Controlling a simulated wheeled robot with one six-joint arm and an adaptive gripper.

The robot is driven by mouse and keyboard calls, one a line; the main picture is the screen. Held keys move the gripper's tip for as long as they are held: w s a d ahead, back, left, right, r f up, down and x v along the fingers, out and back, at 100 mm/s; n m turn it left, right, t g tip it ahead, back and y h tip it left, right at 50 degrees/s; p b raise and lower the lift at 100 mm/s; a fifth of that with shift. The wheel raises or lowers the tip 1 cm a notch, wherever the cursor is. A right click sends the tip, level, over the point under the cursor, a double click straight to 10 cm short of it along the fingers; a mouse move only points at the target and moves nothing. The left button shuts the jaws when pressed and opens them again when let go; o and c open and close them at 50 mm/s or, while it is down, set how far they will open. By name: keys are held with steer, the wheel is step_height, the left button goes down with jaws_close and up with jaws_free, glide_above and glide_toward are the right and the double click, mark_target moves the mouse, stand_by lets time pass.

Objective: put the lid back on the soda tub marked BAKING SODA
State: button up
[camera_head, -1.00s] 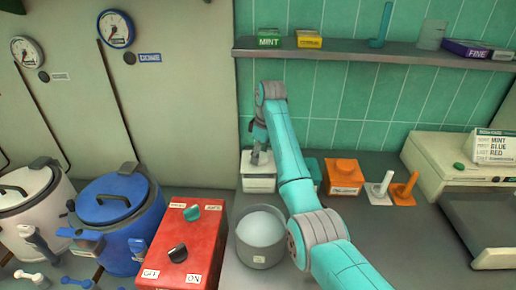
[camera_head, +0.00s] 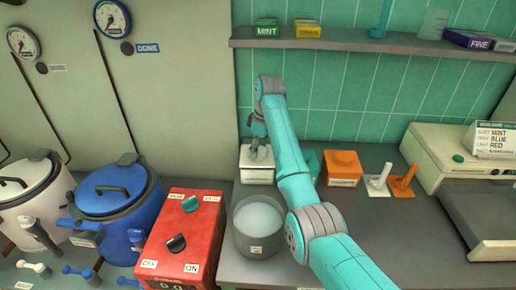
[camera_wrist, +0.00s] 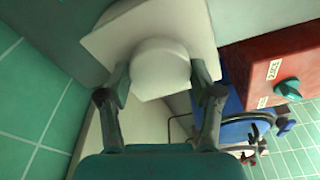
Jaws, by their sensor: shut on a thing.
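A white, squarish tub (camera_head: 257,175) stands on the counter against the green tiles; its label is too small to read. My gripper (camera_head: 257,148) points down at the tub's top. In the wrist view, my gripper (camera_wrist: 159,95) is shut on the thick round knob of a white square lid (camera_wrist: 105,42), one finger on each side. The lid (camera_head: 251,157) is at the tub's top in the head view. I cannot tell whether it is seated or just above the rim.
A grey pot (camera_head: 243,232) stands in front of the tub, and a red switch box (camera_head: 200,225) is at front left. An orange tub (camera_head: 343,166) and white and orange stands (camera_head: 378,183) are right of my arm. A shelf (camera_head: 360,45) runs above.

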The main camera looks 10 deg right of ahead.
steer(key=shift+f, duration=0.5)
stand_by(1.2)
steer(key=o, duration=1.2)
steer(key=shift+o, duration=0.2)
